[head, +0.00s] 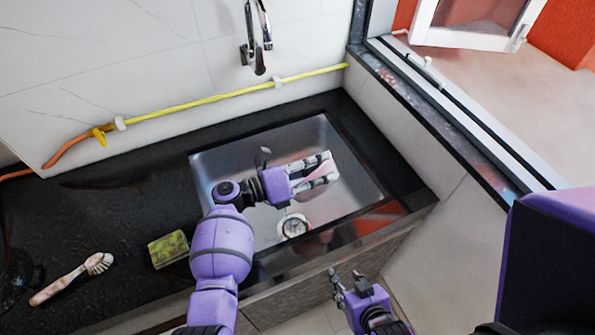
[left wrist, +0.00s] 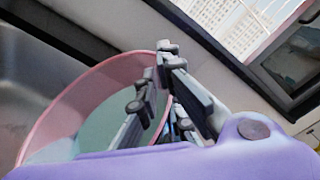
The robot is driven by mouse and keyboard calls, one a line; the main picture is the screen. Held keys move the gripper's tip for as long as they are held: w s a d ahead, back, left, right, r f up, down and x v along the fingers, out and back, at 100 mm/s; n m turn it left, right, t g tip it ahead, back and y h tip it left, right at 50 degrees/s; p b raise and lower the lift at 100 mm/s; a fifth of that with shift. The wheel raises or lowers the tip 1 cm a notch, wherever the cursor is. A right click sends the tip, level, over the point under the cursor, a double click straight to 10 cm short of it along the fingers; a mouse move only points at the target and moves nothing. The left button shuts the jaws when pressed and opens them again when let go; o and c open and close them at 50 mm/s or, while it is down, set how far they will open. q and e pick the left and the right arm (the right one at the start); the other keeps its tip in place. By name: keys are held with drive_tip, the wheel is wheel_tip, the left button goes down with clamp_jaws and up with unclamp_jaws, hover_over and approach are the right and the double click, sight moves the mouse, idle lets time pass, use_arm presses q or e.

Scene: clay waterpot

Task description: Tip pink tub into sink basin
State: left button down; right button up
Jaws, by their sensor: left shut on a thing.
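My left gripper (head: 322,172) is above the sink basin (head: 222,166), shut on the pink tub (head: 318,167). In the head view only a small pink patch of the tub shows between the fingers; my gripper hides the rest. In the left wrist view, the tub (left wrist: 75,103) shows its round pink rim and a pale grey-green inside, with the left gripper's fingers (left wrist: 165,100) at its wall. I cannot tell how far the tub is tilted. My right gripper (head: 346,280) is low in front of the counter, its fingers apart and empty.
A drain (head: 293,226) lies in the basin's floor. A tap (head: 258,40) is on the wall behind. A green-yellow sponge (head: 168,249) and a brush (head: 75,277) lie on the dark counter (head: 110,215) to the left. A window ledge (head: 455,120) runs along the right.

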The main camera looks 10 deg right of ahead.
use_arm(q)
drive_tip(key=shift+w, duration=0.1)
drive_tip(key=shift+w+a+r+n+h, duration=0.4)
drive_tip(key=shift+w+a+r+n, duration=0.1)
drive_tip(key=shift+n, duration=0.1)
drive_tip(key=shift+w+a, duration=0.1)
drive_tip(key=shift+w, duration=0.05)
idle(0.7)
drive_tip(key=shift+w+a+r+n+h, duration=0.4)
drive_tip(key=shift+w+a+r+n, duration=0.1)
drive_tip(key=shift+n, duration=0.1)
idle(0.5)
